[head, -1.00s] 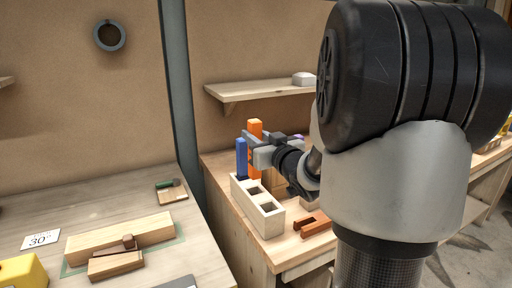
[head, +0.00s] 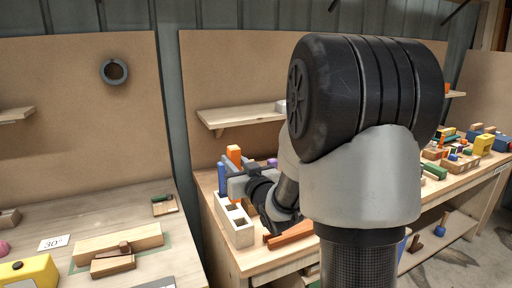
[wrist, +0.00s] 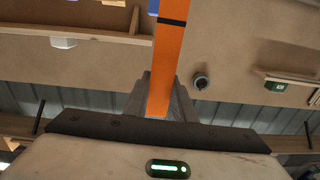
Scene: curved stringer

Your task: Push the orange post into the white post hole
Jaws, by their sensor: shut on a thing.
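The orange post (head: 233,154) stands upright in the head view, just right of a blue post (head: 222,178). My gripper (head: 238,184) is shut on the orange post, over the far end of the white post-hole block (head: 240,237). The blue post stands at that block's far left corner. Open square holes show in the block's top towards its near end. The orange post's lower end is hidden behind my gripper, so I cannot tell whether it is in a hole. In the wrist view the orange post (wrist: 169,50), with a black band, runs between the fingers (wrist: 160,98).
An orange-brown wooden piece (head: 290,234) lies right of the block. A wall shelf (head: 240,114) is above the bench. The left bench (head: 60,215) holds wood blocks and a yellow item (head: 32,270). Colourful parts crowd the far right bench.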

